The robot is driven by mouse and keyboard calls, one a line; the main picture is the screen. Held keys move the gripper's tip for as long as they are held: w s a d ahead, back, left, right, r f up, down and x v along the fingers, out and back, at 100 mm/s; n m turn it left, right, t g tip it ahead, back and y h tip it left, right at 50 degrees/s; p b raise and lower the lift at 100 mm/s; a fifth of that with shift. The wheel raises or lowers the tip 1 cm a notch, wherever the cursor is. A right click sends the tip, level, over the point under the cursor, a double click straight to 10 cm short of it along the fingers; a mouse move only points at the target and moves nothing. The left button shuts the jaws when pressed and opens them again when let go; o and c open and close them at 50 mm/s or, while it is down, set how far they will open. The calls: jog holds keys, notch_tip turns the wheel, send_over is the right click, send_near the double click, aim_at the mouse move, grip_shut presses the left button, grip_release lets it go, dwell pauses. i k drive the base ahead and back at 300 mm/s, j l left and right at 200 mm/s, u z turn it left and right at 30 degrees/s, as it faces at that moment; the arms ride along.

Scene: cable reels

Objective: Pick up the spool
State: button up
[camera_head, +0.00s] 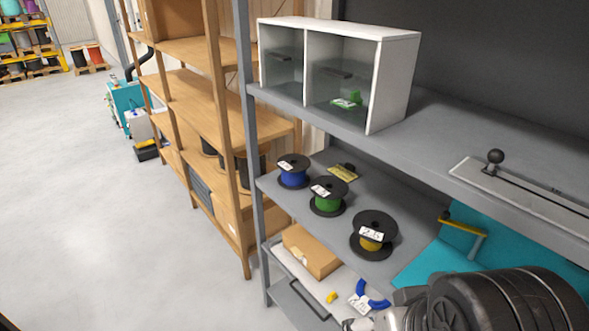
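Three spools with black flanges and white labels stand in a row on the grey middle shelf (330,229). The blue spool (293,177) is at the far left. The green spool (327,201) is in the middle. The yellow spool (371,244) is nearest, at the right. They stand apart from one another. Dark and silvery parts of my arm show at the bottom right, close to the shelf's near end. I cannot make out my gripper's fingers, and no spool is seen held.
A white glass-fronted cabinet (394,83) stands on the upper shelf (440,130). A yellow tag (343,173) lies behind the spools. Below are a cardboard box (312,251) and a blue ring (372,294). A grey post (250,150) rises at left. A wooden rack (190,90) stands beyond; the floor at left is clear.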

aim_at(293, 167)
jog(key=i+u, duration=0.45)
jog(key=i, duration=0.2)
jog(key=i+l+u, duration=0.1)
jog(key=i+u, duration=0.4)
jog(key=i, duration=0.15)
